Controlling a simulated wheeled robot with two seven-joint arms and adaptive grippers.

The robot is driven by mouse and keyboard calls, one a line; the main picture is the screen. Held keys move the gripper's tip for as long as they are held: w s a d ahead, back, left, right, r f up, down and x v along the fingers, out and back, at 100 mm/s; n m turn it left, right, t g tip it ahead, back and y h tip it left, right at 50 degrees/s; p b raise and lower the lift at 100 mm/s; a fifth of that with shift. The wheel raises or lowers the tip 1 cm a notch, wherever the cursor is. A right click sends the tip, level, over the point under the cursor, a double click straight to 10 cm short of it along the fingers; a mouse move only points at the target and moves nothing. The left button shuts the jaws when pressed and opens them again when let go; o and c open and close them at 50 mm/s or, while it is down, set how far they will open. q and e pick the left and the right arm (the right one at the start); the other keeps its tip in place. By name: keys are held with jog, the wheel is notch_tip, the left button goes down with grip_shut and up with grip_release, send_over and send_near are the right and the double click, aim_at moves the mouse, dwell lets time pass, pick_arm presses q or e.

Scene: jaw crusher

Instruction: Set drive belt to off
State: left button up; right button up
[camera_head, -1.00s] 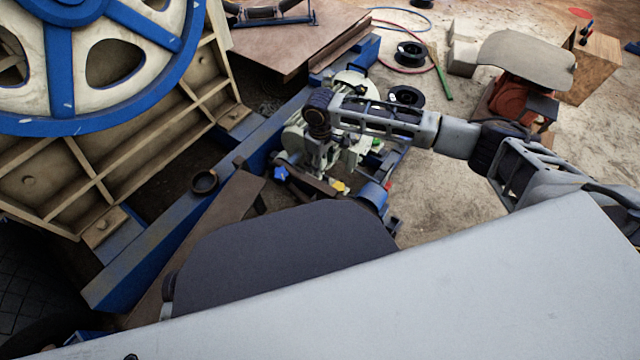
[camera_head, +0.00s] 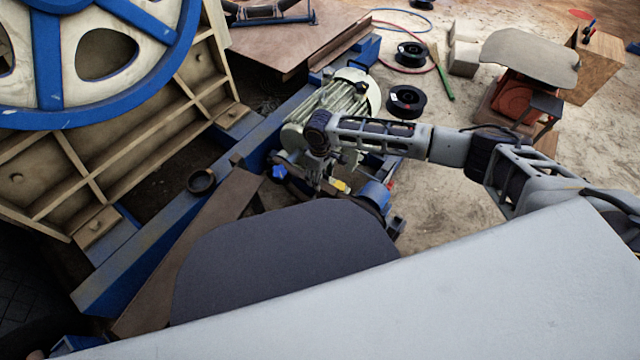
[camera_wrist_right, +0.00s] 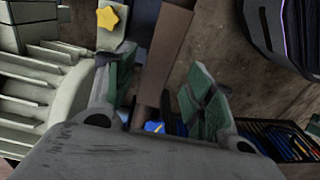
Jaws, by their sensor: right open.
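In the wrist view my right gripper (camera_wrist_right: 160,92) is open, with a green-padded finger on each side and nothing held. A yellow star-shaped knob (camera_wrist_right: 107,18) is beyond the left finger, apart from it. A brown bar (camera_wrist_right: 165,50) runs behind the gap between the fingers. In the head view my right arm reaches in from the right, with its wrist in front of the pale green finned motor (camera_head: 342,98). A blue star-shaped knob (camera_head: 279,172) and a yellow part (camera_head: 340,185) show near the wrist. I cannot make out the drive belt or its setting. My left gripper is not in view.
The blue and cream flywheel (camera_head: 47,60) and ribbed crusher body (camera_head: 120,155) fill the left. A blue beam (camera_head: 150,245) runs diagonally to the motor. Black cable spools (camera_head: 405,101) lie on open ground behind the arm. Ribbed metal (camera_wrist_right: 40,75) lies left of the gripper.

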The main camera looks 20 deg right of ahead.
jog(key=shift+f+b, duration=0.8)
jog(key=shift+f, duration=1.2)
jog(key=shift+c, duration=0.4)
grip_shut()
